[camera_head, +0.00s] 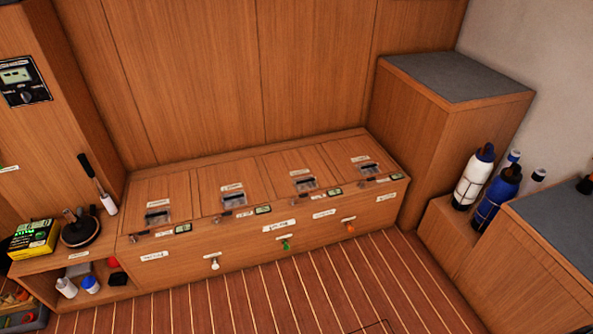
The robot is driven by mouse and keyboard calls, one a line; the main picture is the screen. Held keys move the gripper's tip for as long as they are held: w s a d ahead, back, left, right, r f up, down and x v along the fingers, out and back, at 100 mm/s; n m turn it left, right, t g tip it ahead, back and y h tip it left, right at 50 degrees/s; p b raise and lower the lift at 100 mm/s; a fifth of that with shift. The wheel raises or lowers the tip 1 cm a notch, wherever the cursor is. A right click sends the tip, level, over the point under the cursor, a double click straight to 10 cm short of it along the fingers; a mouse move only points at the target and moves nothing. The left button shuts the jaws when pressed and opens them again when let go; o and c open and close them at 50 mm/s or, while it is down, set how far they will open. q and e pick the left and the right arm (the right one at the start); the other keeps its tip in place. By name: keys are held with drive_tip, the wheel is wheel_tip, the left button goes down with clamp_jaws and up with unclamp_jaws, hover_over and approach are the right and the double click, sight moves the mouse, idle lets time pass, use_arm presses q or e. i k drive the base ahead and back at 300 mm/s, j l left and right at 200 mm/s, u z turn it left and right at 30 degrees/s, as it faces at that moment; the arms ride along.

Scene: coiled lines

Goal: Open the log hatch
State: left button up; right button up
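A long wooden bench (262,247) against the far wall has several lids in a row on its top. The leftmost lid (160,190) and the rightmost lid (349,152) both look shut. Each lid has a small recessed latch plate with a dark handle, such as the leftmost latch (157,217). Small white labels sit by the latches, too small to read. A thin dark outline (375,327) shows in the striped floor at the bottom edge, cut off by the frame. I cannot tell which of these is the log hatch. Neither gripper is in view.
White, green and orange knobs stick out of the bench front. A shelf at left holds a yellow-green box (34,239), a dark round object (80,229) and small bottles. White and blue bottles (497,194) stand at right near a grey-topped cabinet (460,77). The striped floor (300,300) is mostly clear.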

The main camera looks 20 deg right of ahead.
sight(296, 172)
drive_tip(key=i+l+z, duration=0.1)
drive_tip(key=i+l, duration=0.15)
drive_tip(key=i, duration=0.2)
drive_tip(key=i+l+z, duration=0.15)
drive_tip(key=i, duration=0.35)
drive_tip(key=l, duration=0.1)
